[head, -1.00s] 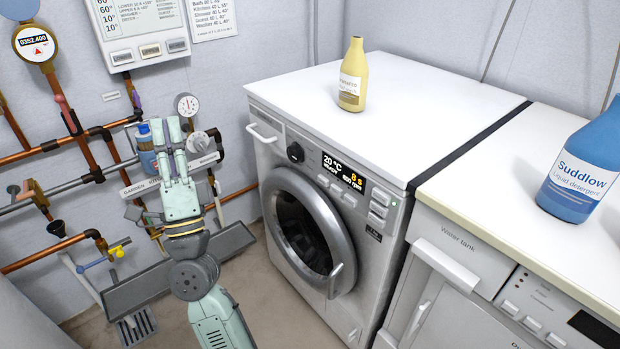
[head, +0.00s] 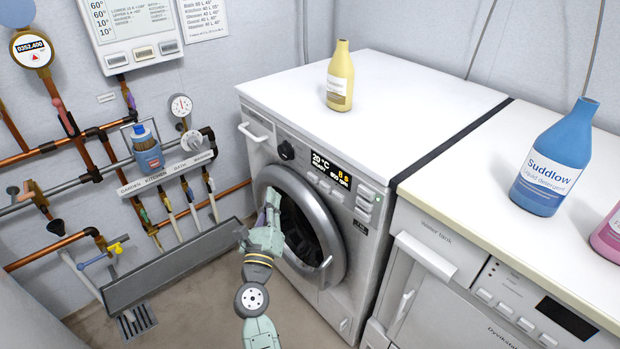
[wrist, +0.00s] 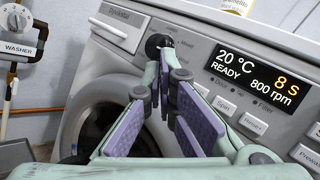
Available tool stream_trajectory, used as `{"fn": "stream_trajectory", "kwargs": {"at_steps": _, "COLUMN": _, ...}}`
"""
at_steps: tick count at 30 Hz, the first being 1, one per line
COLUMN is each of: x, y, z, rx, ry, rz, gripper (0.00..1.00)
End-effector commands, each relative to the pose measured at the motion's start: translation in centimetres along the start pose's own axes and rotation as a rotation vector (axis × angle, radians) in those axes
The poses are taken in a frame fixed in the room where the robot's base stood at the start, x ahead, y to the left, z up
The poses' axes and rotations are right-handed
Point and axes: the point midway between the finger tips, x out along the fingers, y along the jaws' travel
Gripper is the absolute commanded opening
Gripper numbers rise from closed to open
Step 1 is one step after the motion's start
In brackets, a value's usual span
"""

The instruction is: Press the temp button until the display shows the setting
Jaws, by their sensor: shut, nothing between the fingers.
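The washing machine (head: 290,120) stands at the middle with its control panel facing me. Its display (head: 331,170) reads 20 °C; in the wrist view the display (wrist: 255,75) also reads READY, 800 rpm and 8 s. A row of buttons (head: 323,185) lies below the display. My gripper (head: 272,198) is shut and empty, in front of the round door. Its fingertips (wrist: 163,62) appear over the panel near the dark dial (wrist: 155,44).
A yellow bottle (head: 340,75) stands on the washer. A blue detergent bottle (head: 548,160) stands on the neighbouring machine's top (head: 470,185). Pipes, valves and a trough (head: 180,265) line the left wall. A wall board (head: 130,25) lists temperatures.

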Motion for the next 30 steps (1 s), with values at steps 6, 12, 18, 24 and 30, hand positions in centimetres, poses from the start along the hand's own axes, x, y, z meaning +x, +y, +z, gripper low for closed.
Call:
{"fn": "stream_trajectory", "kwargs": {"at_steps": 6, "x": 0.1, "y": -0.1, "z": 0.0, "rx": -0.002, "ry": -0.002, "rz": 0.000, "gripper": 0.00}}
{"fn": "stream_trajectory", "kwargs": {"at_steps": 12, "x": 1.2, "y": -0.9, "z": -0.8, "rx": -0.005, "ry": -0.001, "rz": -0.001, "gripper": 0.00}}
{"fn": "stream_trajectory", "kwargs": {"at_steps": 18, "x": 3.3, "y": -2.4, "z": -2.2, "rx": -0.004, "ry": -0.001, "rz": -0.002, "gripper": 0.00}}
{"fn": "stream_trajectory", "kwargs": {"at_steps": 24, "x": 5.0, "y": -3.7, "z": -3.4, "rx": -0.004, "ry": -0.002, "rz": -0.001, "gripper": 0.00}}
{"fn": "stream_trajectory", "kwargs": {"at_steps": 30, "x": 6.0, "y": -4.3, "z": -4.1, "rx": -0.003, "ry": -0.003, "rz": 0.000, "gripper": 0.00}}
